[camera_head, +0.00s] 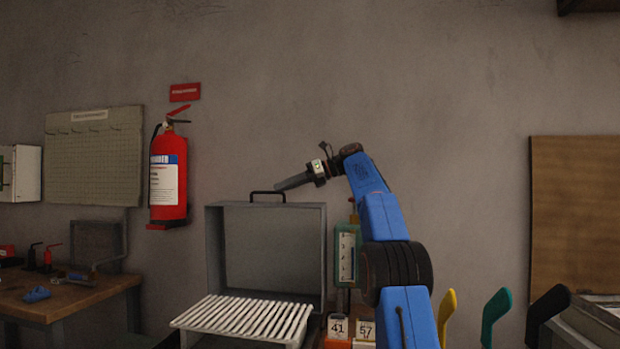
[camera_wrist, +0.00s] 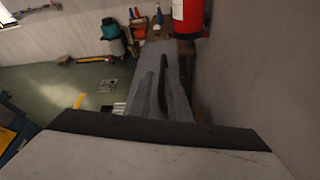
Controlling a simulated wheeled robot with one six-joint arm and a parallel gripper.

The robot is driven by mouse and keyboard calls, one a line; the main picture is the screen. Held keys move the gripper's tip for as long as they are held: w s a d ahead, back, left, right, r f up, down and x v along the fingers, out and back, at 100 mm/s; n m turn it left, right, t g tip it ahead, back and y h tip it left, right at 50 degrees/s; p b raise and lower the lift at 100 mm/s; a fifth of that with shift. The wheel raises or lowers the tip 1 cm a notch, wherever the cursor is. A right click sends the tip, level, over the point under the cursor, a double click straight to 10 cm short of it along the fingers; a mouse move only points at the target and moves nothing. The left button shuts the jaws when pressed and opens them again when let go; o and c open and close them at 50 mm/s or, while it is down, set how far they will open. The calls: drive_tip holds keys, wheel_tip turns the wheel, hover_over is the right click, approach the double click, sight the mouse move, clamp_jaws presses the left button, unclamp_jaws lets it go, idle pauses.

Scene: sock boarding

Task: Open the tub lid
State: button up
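The grey tub lid (camera_head: 268,245) stands upright in the head view, its hollow inner side facing me. A black handle (camera_head: 267,192) sits on its top edge. A white slatted rack (camera_head: 243,317) lies in front of its lower edge. My gripper (camera_head: 279,186) points left, at the handle's right end in the picture; I cannot tell whether they touch. The wrist view shows the grey lid (camera_wrist: 178,100) from above with the dark handle (camera_wrist: 162,92) on it. The fingers' opening is not clear in either view. The tub body below the rack is mostly out of frame.
A fire extinguisher (camera_head: 168,180) hangs on the wall left of the lid. A wooden bench (camera_head: 75,297) with small tools is at the left. Numbered cards (camera_head: 338,327) and a green-framed gauge (camera_head: 347,253) stand right of the lid. Coloured upright paddles (camera_head: 495,315) are at the right.

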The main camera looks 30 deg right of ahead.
drive_tip(key=v, duration=1)
drive_tip(key=shift+s+d+r, duration=0.1)
drive_tip(key=shift+d, duration=0.05)
